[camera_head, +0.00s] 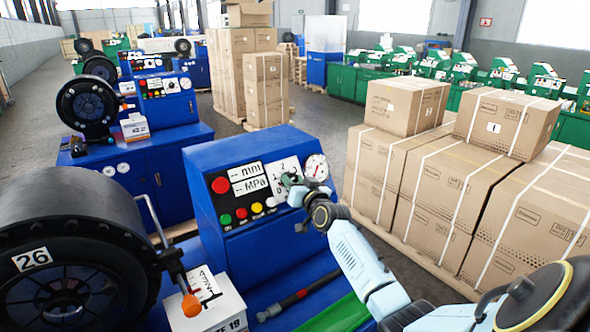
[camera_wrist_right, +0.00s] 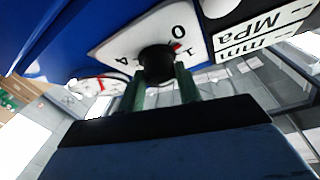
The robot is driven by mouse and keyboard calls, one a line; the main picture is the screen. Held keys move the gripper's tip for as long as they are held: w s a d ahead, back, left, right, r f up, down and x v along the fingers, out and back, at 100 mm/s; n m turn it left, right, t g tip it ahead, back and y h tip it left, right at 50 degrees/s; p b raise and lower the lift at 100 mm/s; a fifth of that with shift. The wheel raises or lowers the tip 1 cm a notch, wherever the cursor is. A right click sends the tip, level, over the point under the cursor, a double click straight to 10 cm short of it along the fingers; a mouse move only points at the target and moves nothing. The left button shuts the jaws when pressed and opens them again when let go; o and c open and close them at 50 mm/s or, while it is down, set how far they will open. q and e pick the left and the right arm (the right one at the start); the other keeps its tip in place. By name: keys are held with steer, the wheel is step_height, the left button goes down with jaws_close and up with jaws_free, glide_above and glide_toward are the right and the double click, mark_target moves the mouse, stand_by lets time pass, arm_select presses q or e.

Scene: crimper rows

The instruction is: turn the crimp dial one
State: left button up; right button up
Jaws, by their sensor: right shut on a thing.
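The crimp dial is a black knob (camera_wrist_right: 156,60) on a white number plate (camera_wrist_right: 112,48) on the blue machine's sloped panel. In the head view the plate (camera_head: 284,166) sits between the "mm / MPa" labels and a round gauge. In the wrist view the digits 0, 1 and 4 and a small red mark show around the knob. My right gripper (camera_head: 291,183) reaches the dial from the lower right and hides the knob in the head view. Its green fingertips (camera_wrist_right: 161,78) are shut on the knob. My left gripper is not in view.
The panel has a red button (camera_head: 220,185) and several lamps left of the dial, and a pressure gauge (camera_head: 316,167) close to its right. Stacked cartons (camera_head: 500,122) stand at right.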

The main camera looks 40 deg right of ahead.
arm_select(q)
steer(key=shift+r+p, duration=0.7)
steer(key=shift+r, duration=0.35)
arm_select(e)
steer(key=shift+a+m+g+h, duration=0.1)
steer(key=shift+m+g+h, duration=0.2)
steer(key=shift+m+h, duration=0.65)
steer(key=shift+m+y, duration=0.25)
steer(key=shift+m, duration=0.1)
steer(key=o, duration=1)
steer(key=shift+s, duration=0.1)
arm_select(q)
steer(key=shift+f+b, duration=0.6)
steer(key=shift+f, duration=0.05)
arm_select(e)
steer(key=v, duration=1.3)
steer(key=shift+a, duration=0.1)
